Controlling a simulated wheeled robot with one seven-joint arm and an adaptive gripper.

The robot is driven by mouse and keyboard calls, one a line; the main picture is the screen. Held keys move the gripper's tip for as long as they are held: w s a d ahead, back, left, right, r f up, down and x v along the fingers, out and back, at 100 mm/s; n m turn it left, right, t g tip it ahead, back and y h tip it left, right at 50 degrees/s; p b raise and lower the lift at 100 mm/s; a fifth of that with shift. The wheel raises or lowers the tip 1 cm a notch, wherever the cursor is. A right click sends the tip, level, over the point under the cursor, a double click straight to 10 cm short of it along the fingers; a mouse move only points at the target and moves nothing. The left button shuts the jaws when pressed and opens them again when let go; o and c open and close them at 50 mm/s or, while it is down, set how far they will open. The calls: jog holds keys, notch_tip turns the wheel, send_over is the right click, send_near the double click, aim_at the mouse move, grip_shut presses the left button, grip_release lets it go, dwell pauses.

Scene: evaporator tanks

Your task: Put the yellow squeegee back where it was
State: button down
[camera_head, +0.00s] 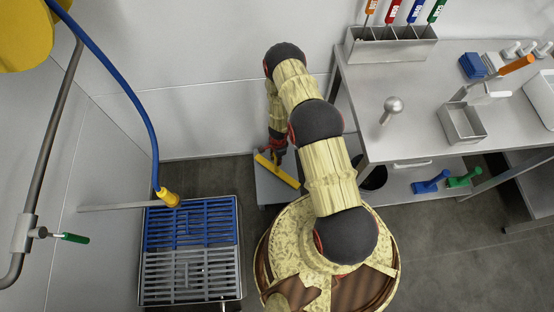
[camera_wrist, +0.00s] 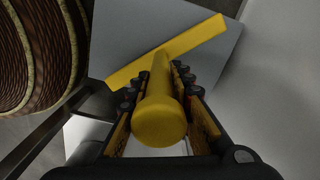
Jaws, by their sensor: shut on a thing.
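The yellow squeegee (camera_head: 277,170) is at the end of my arm, low beside the steel table. In the wrist view its round handle (camera_wrist: 158,122) lies between my gripper's fingers, and its long yellow head (camera_wrist: 200,42) stretches slantwise beyond them. My gripper (camera_head: 277,150) is shut on the handle; it also fills the lower part of the wrist view (camera_wrist: 160,95). The head appears over a flat grey plate (camera_head: 266,190); I cannot tell whether it touches it. The far end of the handle inside the fingers is partly hidden.
A steel table (camera_head: 415,140) stands to the right, with a holder of coloured-handled tools (camera_head: 390,48) and a small steel box (camera_head: 462,122). A blue and grey floor grate (camera_head: 190,245) lies at left. A blue hose (camera_head: 140,105) hangs above it. Grey walls close the back.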

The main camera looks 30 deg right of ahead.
jog(key=c, duration=1.6)
grip_release()
